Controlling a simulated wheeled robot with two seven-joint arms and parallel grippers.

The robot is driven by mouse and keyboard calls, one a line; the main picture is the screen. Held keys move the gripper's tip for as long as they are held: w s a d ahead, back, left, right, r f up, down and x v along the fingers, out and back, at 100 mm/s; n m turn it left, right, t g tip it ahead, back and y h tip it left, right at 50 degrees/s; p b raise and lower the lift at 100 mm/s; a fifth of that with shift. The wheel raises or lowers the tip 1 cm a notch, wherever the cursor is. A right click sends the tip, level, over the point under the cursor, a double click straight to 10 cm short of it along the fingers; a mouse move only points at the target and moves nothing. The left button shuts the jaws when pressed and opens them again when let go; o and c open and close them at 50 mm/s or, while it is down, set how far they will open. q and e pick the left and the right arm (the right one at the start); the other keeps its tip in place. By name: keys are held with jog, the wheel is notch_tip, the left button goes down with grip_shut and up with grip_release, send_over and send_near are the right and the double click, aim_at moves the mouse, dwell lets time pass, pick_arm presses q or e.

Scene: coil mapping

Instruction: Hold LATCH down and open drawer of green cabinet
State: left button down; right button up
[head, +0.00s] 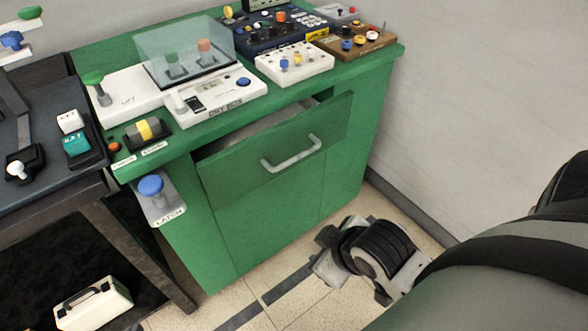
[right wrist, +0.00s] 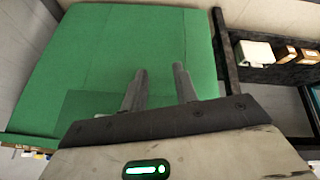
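The green cabinet (head: 270,225) has its top drawer (head: 230,175) pulled partly out, with a dark gap above its front. The drawer's pale bar handle (head: 291,154) is free of any gripper. The LATCH, a blue round knob (head: 151,185) on a white labelled plate, is at the cabinet's left front; nothing touches it. My right gripper (head: 328,257) is low, in front of the cabinet's right side and below the handle. In the right wrist view its two fingers (right wrist: 160,72) are apart with nothing between them, the green cabinet beyond. My left gripper is not in view.
The cabinet top holds a clear-covered white device (head: 220,100), a white box with knobs (head: 295,64) and a brown box (head: 355,42). A dark table (head: 60,205) stands at left, a white case (head: 93,304) below it. A grey wall (head: 480,90) is at right.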

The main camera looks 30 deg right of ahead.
aim_at(296, 160)
jog(key=w+d+r+n+t+y, duration=0.1)
jog(key=w+d+r+n+t, duration=0.15)
jog(key=d+n+t, duration=0.35)
jog(key=w+d+r+n+t, duration=0.2)
jog(key=w+n+t, duration=0.2)
jog(key=n, duration=0.5)
jog(key=w+f, duration=0.1)
jog(key=w, duration=0.4)
jog(key=w+f+b, duration=0.1)
jog(key=w, duration=0.4)
jog(key=w+a+f+b, duration=0.1)
jog(key=w, duration=0.4)
jog(key=shift+f, duration=0.15)
grip_shut()
